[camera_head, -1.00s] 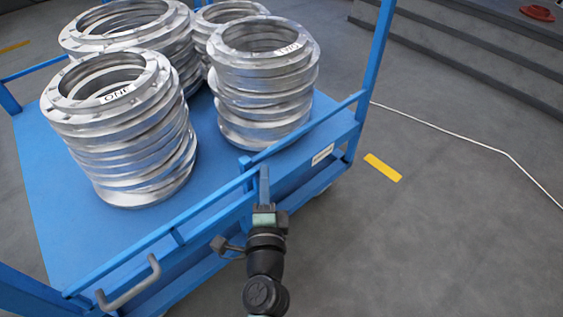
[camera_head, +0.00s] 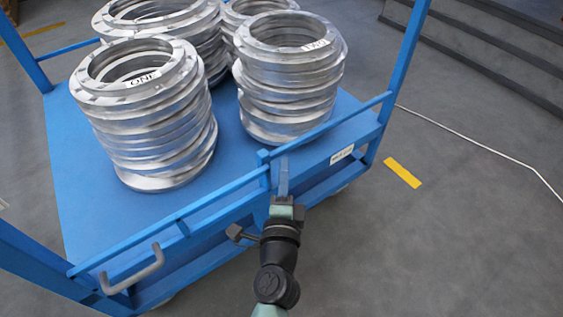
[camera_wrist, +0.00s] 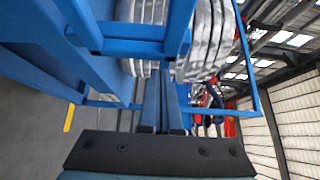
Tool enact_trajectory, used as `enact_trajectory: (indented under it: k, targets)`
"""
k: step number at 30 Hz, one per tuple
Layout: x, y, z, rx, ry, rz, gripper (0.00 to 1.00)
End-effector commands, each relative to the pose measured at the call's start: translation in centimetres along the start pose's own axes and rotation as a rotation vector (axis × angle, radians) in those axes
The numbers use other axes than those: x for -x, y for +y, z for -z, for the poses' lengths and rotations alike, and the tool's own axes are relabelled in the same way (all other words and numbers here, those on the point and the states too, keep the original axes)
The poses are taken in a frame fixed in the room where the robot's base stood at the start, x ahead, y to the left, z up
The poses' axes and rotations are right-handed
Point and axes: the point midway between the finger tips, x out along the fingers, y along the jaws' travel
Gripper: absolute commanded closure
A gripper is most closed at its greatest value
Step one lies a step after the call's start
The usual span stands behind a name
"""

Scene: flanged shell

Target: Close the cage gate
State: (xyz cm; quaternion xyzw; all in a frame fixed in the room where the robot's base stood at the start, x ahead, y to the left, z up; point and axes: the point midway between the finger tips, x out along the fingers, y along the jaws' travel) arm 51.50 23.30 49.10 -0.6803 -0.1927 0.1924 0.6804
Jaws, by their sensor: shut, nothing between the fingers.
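A blue cage cart (camera_head: 80,210) stands in front of me. Its low front rail carries a section on the left, which looks like the gate (camera_head: 215,197), with a grey handle (camera_head: 132,272) near its left end. This section reaches a short post near the middle, where a second rail (camera_head: 335,124) runs on to the right corner post. My gripper (camera_head: 283,172) is shut and empty, upright just right of the short post; I cannot tell whether it touches. In the wrist view the closed fingers (camera_wrist: 163,100) are beside blue bars (camera_wrist: 130,45). Any latch is hidden.
Several stacks of silver flanged rings stand on the cart deck, the nearest being the stack marked ONE (camera_head: 155,130) and another (camera_head: 290,85) to its right. A white cable (camera_head: 480,145) and a yellow floor strip (camera_head: 403,172) lie right.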

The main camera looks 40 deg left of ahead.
Motion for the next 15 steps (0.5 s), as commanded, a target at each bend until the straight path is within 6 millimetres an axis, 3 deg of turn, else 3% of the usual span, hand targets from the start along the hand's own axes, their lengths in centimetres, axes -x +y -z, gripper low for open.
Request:
enact_trajectory:
  k: [1,9,15]
  targets:
    - [-0.4,0.1,0.6,0.001,0.006,0.002,1.00]
    - [5.5,0.2,0.6,0.000,0.009,-0.001,1.00]
    - [8.3,0.2,0.6,0.000,0.011,0.000,1.00]
